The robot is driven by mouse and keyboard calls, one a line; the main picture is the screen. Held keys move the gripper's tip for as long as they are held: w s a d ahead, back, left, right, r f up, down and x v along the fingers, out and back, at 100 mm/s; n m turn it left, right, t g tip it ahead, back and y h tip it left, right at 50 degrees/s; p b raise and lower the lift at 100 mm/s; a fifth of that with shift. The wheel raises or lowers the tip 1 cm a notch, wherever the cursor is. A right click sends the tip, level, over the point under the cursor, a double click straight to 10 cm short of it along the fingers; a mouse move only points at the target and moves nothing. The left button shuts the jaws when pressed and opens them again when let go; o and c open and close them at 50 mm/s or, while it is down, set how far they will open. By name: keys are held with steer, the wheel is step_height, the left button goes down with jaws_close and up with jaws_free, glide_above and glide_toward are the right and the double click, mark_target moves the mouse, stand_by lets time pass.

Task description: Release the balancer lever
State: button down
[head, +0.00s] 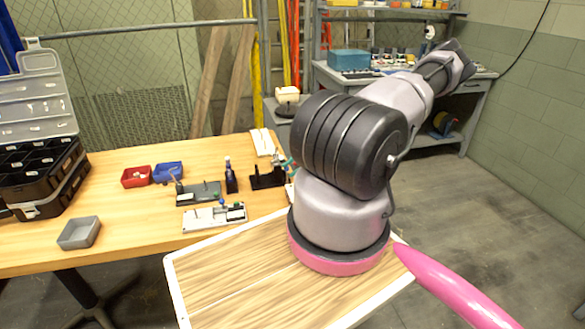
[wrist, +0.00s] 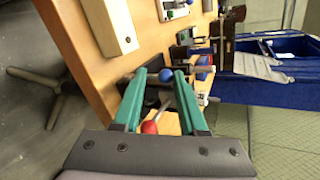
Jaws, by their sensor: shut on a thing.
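My gripper (wrist: 160,73) shows in the wrist view as two green fingers pointing away over the wooden table. It is shut on what looks like the balancer lever, a thin grey rod with a red ball knob (wrist: 149,127) between the fingers. The exact contact at the tips is too small to make out. A blue ball (wrist: 166,75) shows between the fingertips. In the head view, the green fingers (head: 286,164) show at the table's right edge, beside a black fixture (head: 268,179). My arm hides most of that spot.
On the table (head: 120,235) stand a grey fixture (head: 200,193), a white fixture (head: 205,219), red (head: 136,177) and blue (head: 168,172) bins, a grey tray (head: 80,232) and an open black toolbox (head: 45,180). In the wrist view, blue structure (wrist: 275,88) lies at the right.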

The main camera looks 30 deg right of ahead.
steer(key=shift+s+f, duration=0.2)
steer(key=shift+f, duration=0.15)
steer(key=shift+c, duration=2.1)
jaws_free()
steer(key=shift+w, duration=0.1)
steer(key=shift+r, duration=0.2)
steer(key=shift+d+r, duration=0.1)
steer(key=shift+d, duration=0.15)
steer(key=v, duration=1)
